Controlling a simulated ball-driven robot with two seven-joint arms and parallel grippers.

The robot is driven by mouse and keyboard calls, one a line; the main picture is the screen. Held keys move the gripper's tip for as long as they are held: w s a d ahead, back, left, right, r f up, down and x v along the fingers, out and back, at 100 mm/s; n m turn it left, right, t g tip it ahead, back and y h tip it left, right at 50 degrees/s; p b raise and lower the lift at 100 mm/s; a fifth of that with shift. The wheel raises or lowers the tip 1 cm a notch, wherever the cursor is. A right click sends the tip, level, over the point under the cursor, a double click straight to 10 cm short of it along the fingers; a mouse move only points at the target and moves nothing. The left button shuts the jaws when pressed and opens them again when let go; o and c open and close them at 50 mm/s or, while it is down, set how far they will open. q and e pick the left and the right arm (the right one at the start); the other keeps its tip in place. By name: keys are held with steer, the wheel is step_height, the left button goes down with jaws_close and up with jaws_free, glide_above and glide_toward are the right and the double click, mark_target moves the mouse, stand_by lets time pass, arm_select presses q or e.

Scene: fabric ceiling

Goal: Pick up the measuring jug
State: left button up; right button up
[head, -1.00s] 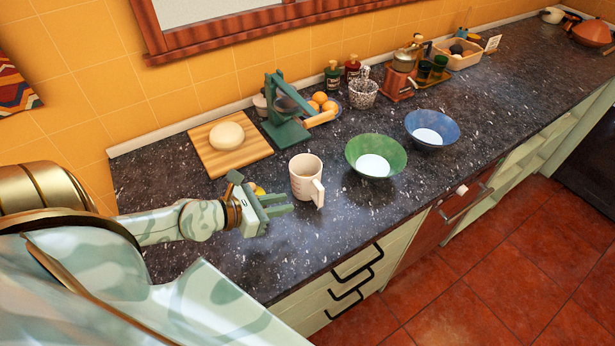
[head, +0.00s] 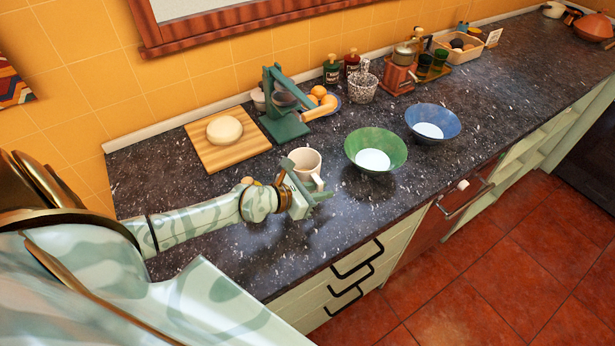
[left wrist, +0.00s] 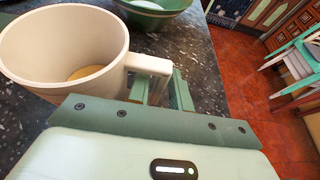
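The measuring jug (head: 304,160) is a cream cup with a side handle. It stands upright on the dark speckled counter, partly hidden behind my left gripper (head: 318,194) in the head view. In the left wrist view the jug (left wrist: 62,45) fills the upper left, with some yellowish content at its bottom. Its handle points right, over the green fingers of my left gripper (left wrist: 162,88). The fingers are apart, with a gap between them close by the handle. I cannot tell whether they touch the handle. My right gripper is not in view.
A green bowl (head: 397,150) stands just right of the jug and a blue bowl (head: 452,121) beyond it. A green press (head: 284,125) and a wooden board (head: 250,151) stand behind. The counter's front edge is near, with drawers below.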

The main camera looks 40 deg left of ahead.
mark_target(320, 182)
arm_select(q)
jaws_close()
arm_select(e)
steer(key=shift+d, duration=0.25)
arm_select(q)
steer(key=shift+r, duration=0.1)
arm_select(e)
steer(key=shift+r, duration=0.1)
arm_select(q)
steer(key=shift+r+p, duration=0.3)
step_height(320, 182, up, 3)
steer(key=shift+f+p, duration=0.1)
steer(key=shift+p, duration=0.85)
steer(key=s+d+r+p, duration=0.2)
steer(key=d+r+p, duration=0.5)
steer(key=d, duration=0.6)
step_height(320, 182, up, 2)
steer(key=shift+s+d+r, duration=0.2)
steer(key=shift+s+d, duration=0.15)
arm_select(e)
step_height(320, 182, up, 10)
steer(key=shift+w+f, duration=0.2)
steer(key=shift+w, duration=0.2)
